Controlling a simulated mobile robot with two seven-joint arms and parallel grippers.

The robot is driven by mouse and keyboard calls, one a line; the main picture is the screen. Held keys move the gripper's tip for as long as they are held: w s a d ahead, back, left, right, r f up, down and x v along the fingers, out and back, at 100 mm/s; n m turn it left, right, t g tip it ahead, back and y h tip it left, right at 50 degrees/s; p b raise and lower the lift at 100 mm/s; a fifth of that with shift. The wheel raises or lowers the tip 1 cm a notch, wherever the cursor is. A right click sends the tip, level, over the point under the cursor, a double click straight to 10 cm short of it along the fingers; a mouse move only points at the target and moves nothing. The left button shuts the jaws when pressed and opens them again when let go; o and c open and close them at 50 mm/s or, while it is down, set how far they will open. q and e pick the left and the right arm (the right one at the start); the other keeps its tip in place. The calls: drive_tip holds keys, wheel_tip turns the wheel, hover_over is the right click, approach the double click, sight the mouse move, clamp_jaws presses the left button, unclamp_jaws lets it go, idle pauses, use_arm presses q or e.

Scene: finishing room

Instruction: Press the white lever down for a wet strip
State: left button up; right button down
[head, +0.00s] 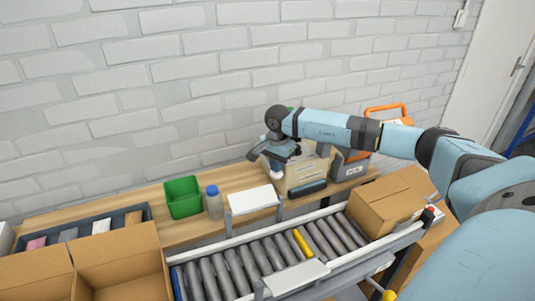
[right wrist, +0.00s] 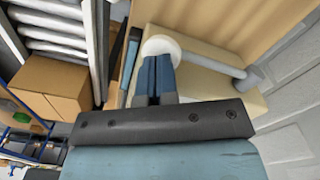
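The beige tape dispenser (head: 308,172) stands on the wooden bench against the wall, partly hidden by my right arm. In the right wrist view its beige body (right wrist: 216,92) fills the middle. Its white lever (right wrist: 212,63) runs across it and ends in a round white knob (right wrist: 160,44). My right gripper (head: 275,167) is over the dispenser's left side, pointing down. In the right wrist view its blue fingers (right wrist: 158,64) are together with nothing seen between them, and their tips overlap the knob. I cannot tell whether they touch it. My left gripper is out of view.
A green bin (head: 183,198), a blue-capped bottle (head: 214,203) and a white block (head: 253,200) stand left of the dispenser. A roller conveyor (head: 235,266) runs in front, with a closed carton (head: 384,207) at its right. An open carton (head: 122,248) stands at the left.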

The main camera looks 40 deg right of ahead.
drive_tip(key=shift+f, duration=0.2)
drive_tip(key=shift+s+f+b, duration=0.15)
drive_tip(key=shift+f+b, duration=0.2)
drive_tip(key=shift+b, duration=0.05)
drive_tip(key=shift+f, duration=0.15)
